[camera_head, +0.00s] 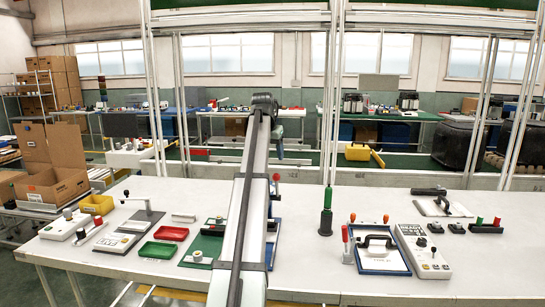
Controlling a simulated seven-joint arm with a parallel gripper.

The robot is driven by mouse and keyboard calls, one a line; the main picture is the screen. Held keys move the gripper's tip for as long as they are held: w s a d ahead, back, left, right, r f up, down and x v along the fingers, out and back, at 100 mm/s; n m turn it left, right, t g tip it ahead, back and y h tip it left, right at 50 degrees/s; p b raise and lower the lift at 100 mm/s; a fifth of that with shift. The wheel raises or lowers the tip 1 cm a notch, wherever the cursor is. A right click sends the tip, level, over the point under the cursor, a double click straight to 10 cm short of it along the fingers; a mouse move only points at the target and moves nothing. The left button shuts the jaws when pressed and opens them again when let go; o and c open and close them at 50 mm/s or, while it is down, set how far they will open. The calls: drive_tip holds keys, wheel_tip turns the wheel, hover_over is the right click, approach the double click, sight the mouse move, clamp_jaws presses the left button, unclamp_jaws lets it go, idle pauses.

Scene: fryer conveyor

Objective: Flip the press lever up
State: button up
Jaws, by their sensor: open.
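I cannot tell for sure which device is the press. A grey plate device (117,243) on the left of the table has an upright post with a black-knobbed bar near its top. A flat white device (443,208) at the back right has a black handle lying low across it. A red-tipped part (276,178) stands just right of my arm, its base mostly hidden.
My arm covers part of a green board (203,251). Green (158,250) and red (171,233) trays lie left of it. A dark green bottle-like tool (326,212), a blue-framed board (382,268) and a control box (424,252) stand right. The front right table (490,285) is clear.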

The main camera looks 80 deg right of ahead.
drive_tip(key=shift+s+d+f, duration=0.1)
drive_tip(key=shift+s+f, duration=0.2)
drive_tip(key=shift+f, duration=0.05)
drive_tip(key=c, duration=0.3)
drive_tip(key=s+f+n+h, duration=0.1)
drive_tip(key=s+f, duration=0.1)
drive_tip(key=s+d+f+n+h, duration=0.1)
drive_tip(key=s+f+h, duration=0.1)
drive_tip(key=s+f, duration=0.1)
drive_tip(key=s+d+f+n+g+h, duration=0.1)
drive_tip(key=s+f+h, duration=0.1)
drive_tip(key=shift+s+d+f, duration=0.1)
drive_tip(key=shift+s+f, duration=0.1)
drive_tip(key=shift+f, duration=0.2)
drive_tip(key=c, duration=0.7)
drive_tip(key=s+f+n+h, duration=0.1)
drive_tip(key=s+a+f+n+g+h, duration=0.1)
drive_tip(key=s+f+n+h, duration=0.1)
drive_tip(key=shift+f+g+h, duration=0.3)
clamp_jaws()
drive_tip(key=n+t+h, duration=0.8)
drive_tip(key=n, duration=1)
approach(277, 179)
drive_tip(key=x, duration=0.7)
